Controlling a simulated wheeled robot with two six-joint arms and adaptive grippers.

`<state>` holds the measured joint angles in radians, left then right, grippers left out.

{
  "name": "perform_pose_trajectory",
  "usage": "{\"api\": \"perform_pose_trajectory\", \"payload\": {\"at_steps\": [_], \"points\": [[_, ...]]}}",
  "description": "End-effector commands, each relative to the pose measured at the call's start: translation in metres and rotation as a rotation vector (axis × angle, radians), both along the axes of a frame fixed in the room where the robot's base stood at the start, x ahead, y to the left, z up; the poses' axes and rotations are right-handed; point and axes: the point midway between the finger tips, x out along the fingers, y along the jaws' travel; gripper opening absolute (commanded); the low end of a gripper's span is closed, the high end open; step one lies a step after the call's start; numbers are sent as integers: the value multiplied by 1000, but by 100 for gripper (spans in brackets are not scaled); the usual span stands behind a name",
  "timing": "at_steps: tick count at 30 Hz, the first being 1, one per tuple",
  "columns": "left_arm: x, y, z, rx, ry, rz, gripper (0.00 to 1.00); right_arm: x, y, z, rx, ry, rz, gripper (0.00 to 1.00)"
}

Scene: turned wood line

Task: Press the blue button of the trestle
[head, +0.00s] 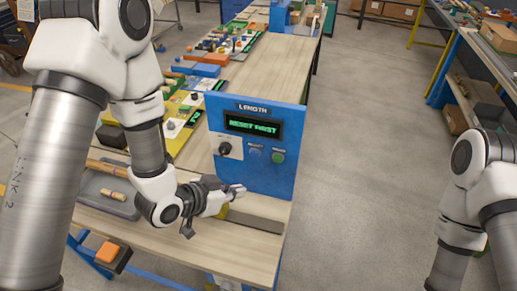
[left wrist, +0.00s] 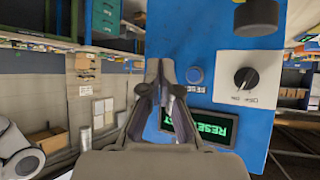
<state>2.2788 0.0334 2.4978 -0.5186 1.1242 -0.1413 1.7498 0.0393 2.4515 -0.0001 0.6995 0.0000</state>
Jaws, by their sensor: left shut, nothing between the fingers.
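The trestle's blue panel (head: 275,120) stands on the wooden bench, headed "LENGTH". Its display (head: 252,125) reads "RESET FIRST" in green. Below the display are a black knob (head: 225,149), the blue button (head: 255,153) and a green button (head: 278,157). My left gripper (head: 240,190) is shut and empty, low in front of the panel, below the blue button. In the left wrist view the panel is upside down; the blue button (left wrist: 195,75) lies to the right of the left fingertips (left wrist: 159,70). The green button is not visible there. My right gripper is out of view.
A grey tray (head: 92,198) with turned wood pieces lies on the bench at left. A grey strip (head: 255,222) lies in front of the panel. An orange button box (head: 108,254) hangs at the front edge. Open floor (head: 365,150) is at right.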

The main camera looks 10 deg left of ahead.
Motion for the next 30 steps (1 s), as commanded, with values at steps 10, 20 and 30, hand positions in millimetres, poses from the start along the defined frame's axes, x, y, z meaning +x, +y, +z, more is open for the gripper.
{"api": "perform_pose_trajectory", "payload": {"at_steps": [10, 20, 30], "points": [[14, -1, -7, -2, -5, -3, 0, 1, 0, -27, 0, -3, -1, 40], [51, -2, 2, 2, -1, 0, 0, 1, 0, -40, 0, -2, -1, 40], [86, -3, 1, 1, 1, 1, 0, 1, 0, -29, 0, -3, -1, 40]]}}
